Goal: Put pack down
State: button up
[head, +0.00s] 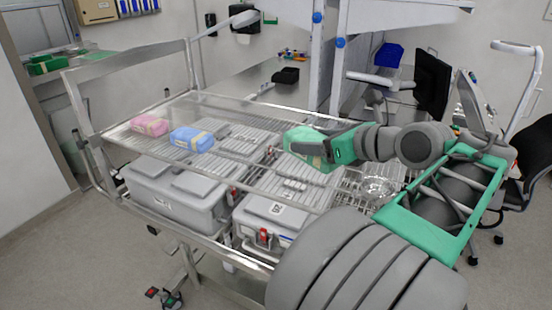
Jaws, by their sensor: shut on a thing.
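My gripper (327,151) is shut on a green pack (303,142) with a pale band. It holds the pack over the right part of the cart's wire top shelf (215,111). I cannot tell whether the pack touches the shelf. A blue pack (192,139) and a pink pack (149,125) lie on the same shelf to the left, apart from each other. Part of the green pack is hidden by my gripper.
Grey lidded boxes (172,195) and a second box with a red latch (270,218) stand on the shelf below. A round metal bowl (377,187) is right of them. Shelf room lies between the blue and green packs. A cart rail (85,112) rises at left.

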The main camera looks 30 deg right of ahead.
jog(key=shift+w+f+b, duration=0.7)
jog(key=shift+f+b, duration=0.05)
jog(key=shift+b, duration=0.3)
jog(key=x, duration=0.3)
jog(key=d+x, duration=0.1)
jog(key=x, duration=0.1)
jog(key=shift+w+r, duration=0.2)
jog(key=shift+w, duration=0.35)
jog(key=w+f+p, duration=0.1)
jog(key=w+f, duration=0.3)
jog(key=f, duration=0.1)
jog(key=shift+w+d, duration=0.15)
jog(key=shift+w, duration=0.25)
jog(key=shift+w+f, duration=0.25)
jog(key=shift+f, duration=0.05)
jog(key=shift+w+f+p, duration=0.15)
jog(key=shift+f, duration=0.85)
jog(key=shift+w+f+p, duration=0.15)
jog(key=shift+f, duration=0.8)
jog(key=shift+d+f, duration=0.1)
jog(key=o, duration=1.7)
jog(key=shift+f, duration=0.1)
jog(key=shift+c, duration=0.2)
